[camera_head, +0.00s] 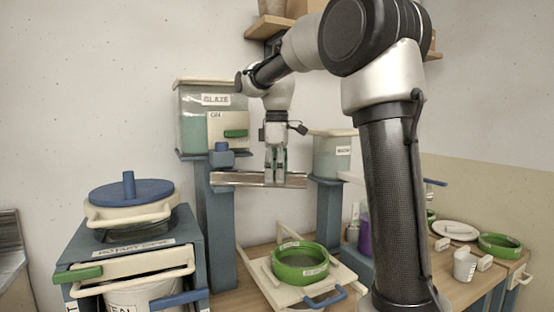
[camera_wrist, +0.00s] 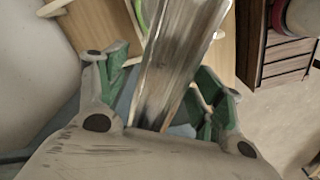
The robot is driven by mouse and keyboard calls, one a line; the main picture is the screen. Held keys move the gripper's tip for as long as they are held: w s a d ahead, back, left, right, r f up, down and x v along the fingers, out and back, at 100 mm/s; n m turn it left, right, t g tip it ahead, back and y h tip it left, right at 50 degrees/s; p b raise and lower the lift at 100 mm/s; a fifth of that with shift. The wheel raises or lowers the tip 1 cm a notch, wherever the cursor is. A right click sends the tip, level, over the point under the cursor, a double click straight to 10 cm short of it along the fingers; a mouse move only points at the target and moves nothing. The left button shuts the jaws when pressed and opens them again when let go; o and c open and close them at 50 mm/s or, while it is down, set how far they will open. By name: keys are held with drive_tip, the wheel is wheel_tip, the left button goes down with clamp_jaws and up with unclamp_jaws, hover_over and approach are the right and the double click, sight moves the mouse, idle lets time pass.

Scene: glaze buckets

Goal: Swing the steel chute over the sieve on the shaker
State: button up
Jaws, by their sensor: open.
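My gripper (camera_head: 276,180) points down at the chute's right part. In the wrist view the chute (camera_wrist: 178,55) runs between the two spread fingers of my gripper (camera_wrist: 163,90), with small gaps beside it; I cannot tell whether either finger touches. A green-rimmed round sieve (camera_head: 300,275) sits on a cream tray with a blue handle, seemingly the shaker (camera_head: 270,293). It is below and slightly right of the chute.
A glaze tank (camera_head: 203,135) and a second tank (camera_head: 332,157) stand on blue posts behind. A blue cabinet with a blue-lidded vessel (camera_head: 130,191) is at left. White cups and another green ring (camera_head: 499,246) are at right. The space between chute and sieve looks clear.

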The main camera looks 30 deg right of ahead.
wheel_tip(320, 180, up, 11)
idle(0.3)
drive_tip(key=shift+r, duration=0.1)
drive_tip(key=s+d+f+m+t, duration=0.1)
drive_tip(key=s+f+m, duration=0.4)
drive_tip(key=s+f, duration=0.5)
drive_tip(key=s+f+m+t, duration=0.3)
drive_tip(key=s+f+m, duration=0.3)
drive_tip(key=s+f, duration=0.4)
drive_tip(key=s, duration=0.6)
drive_tip(key=shift+d+f, duration=0.2)
drive_tip(key=shift+d, duration=0.15)
drive_tip(key=shift+s, duration=0.1)
